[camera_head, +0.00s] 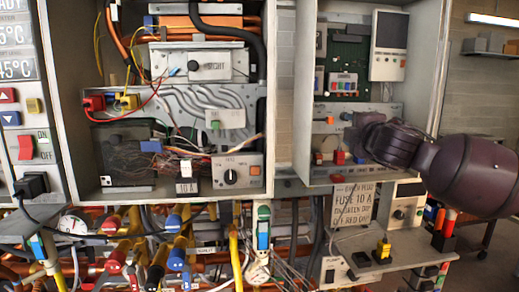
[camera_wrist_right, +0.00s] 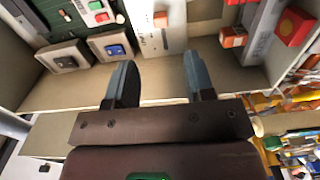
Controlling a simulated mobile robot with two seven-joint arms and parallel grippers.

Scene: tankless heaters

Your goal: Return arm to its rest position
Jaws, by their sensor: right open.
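My right arm comes in from the right in the head view. Its gripper (camera_head: 360,135) is in front of the lower part of the right cabinet (camera_head: 300,90), and its fingers are hard to make out there. In the right wrist view the right gripper (camera_wrist_right: 160,85) has two grey fingers held well apart, with nothing between them. Past the fingers are the pale cabinet floor and a white panel (camera_wrist_right: 160,36). My left gripper is not in view.
A left cabinet (camera_head: 272,90) holds wiring and a dial box (camera_head: 238,176). A blue button (camera_wrist_right: 115,50) and a red block (camera_wrist_right: 293,27) lie near the right gripper. A paper note (camera_head: 353,205), a small shelf (camera_head: 400,250) and many pipes are below. Open room lies at the far right.

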